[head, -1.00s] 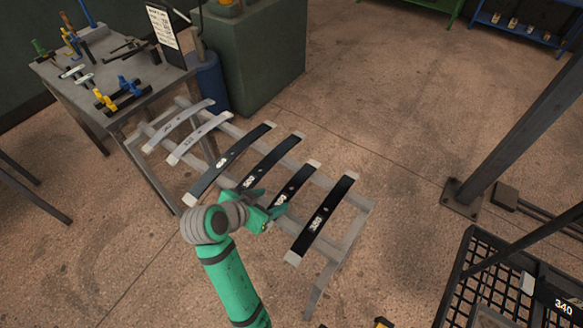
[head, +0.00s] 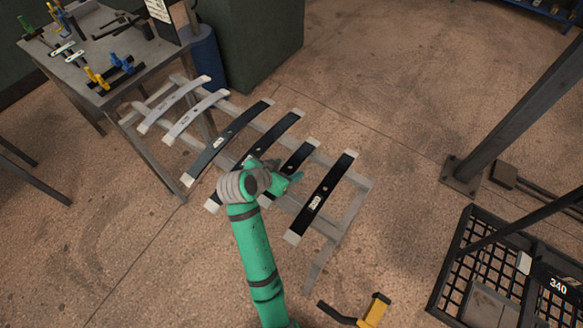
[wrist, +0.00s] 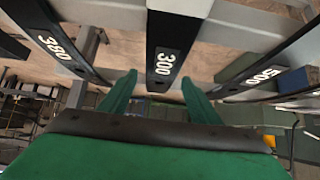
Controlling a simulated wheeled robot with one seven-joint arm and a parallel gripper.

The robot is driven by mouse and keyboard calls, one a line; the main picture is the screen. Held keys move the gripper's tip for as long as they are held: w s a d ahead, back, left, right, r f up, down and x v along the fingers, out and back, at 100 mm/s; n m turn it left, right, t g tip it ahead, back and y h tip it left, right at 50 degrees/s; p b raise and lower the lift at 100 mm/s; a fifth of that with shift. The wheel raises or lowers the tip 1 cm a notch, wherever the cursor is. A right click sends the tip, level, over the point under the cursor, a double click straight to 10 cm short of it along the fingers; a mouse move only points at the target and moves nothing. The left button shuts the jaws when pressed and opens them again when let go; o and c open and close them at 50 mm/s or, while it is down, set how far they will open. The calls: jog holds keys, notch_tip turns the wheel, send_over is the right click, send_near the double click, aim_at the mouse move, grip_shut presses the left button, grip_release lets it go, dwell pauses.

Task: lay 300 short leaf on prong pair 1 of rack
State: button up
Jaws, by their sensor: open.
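The 300 short leaf (wrist: 172,35) is a dark strip with a white 300 label, lying across the rack between the 380 and 500 leaves. In the head view, this black leaf (head: 301,153) has its lower part hidden by my gripper (head: 284,182). In the wrist view, my open gripper (wrist: 159,80) has one finger on each side of the leaf's labelled end, with gaps visible. The rack (head: 350,220) is a grey frame holding several leaves. I cannot tell which prongs are pair 1.
The 380 leaf (head: 323,195) lies to the right and the 500 leaf (head: 275,135) to the left in the head view. A tool bench (head: 150,70) stands at the upper left. A black mesh crate (head: 450,285) is at lower right.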

jog(key=shift+w+d+f, duration=0.2)
jog(key=shift+w+f, duration=0.05)
jog(key=shift+f, duration=0.05)
jog(key=c, duration=1.4)
jog(key=shift+d+r, duration=0.1)
grip_shut()
jog(key=shift+w, duration=0.1)
